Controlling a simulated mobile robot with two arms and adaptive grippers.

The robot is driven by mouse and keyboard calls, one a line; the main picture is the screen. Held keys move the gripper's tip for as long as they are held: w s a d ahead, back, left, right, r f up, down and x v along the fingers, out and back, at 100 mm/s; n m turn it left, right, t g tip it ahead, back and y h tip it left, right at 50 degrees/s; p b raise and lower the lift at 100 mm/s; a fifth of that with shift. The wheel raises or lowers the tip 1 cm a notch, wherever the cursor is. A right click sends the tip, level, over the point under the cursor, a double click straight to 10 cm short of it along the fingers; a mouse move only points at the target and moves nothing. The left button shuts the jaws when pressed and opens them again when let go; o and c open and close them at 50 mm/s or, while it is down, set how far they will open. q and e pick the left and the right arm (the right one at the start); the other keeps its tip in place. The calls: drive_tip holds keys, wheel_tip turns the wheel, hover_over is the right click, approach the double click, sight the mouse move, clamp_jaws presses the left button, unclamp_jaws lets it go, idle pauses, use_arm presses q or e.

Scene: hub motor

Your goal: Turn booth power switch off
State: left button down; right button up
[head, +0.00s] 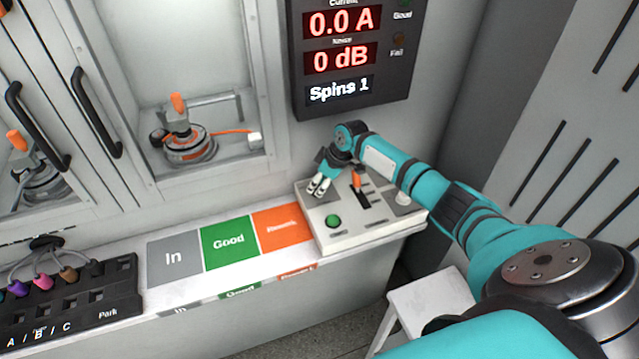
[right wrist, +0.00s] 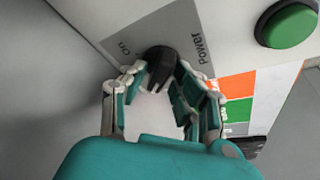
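The power switch is a black knob (right wrist: 161,64) on a grey plate marked "Power", with an "on" mark beside it, in the right wrist view. My right gripper (right wrist: 160,79) has its two fingertips on either side of the knob, close against it. In the head view my right gripper (head: 318,186) reaches down onto the back left of the control box (head: 375,232) and hides the knob. I cannot tell which way the knob is turned. My left gripper is not in view.
The box also carries a green button (head: 333,221) and an orange-tipped lever (head: 357,181) right of my gripper. The display (head: 345,60) above reads 0.0 A, 0 dB and Spins 1. Grey, green and orange mats (head: 229,243) lie to the left.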

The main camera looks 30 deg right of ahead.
drive_tip(key=shift+o, duration=0.3)
drive_tip(key=shift+s+d+r, duration=0.1)
drive_tip(key=shift+r, duration=0.35)
drive_tip(key=v, duration=1.1)
drive_tip(key=shift+f, duration=0.15)
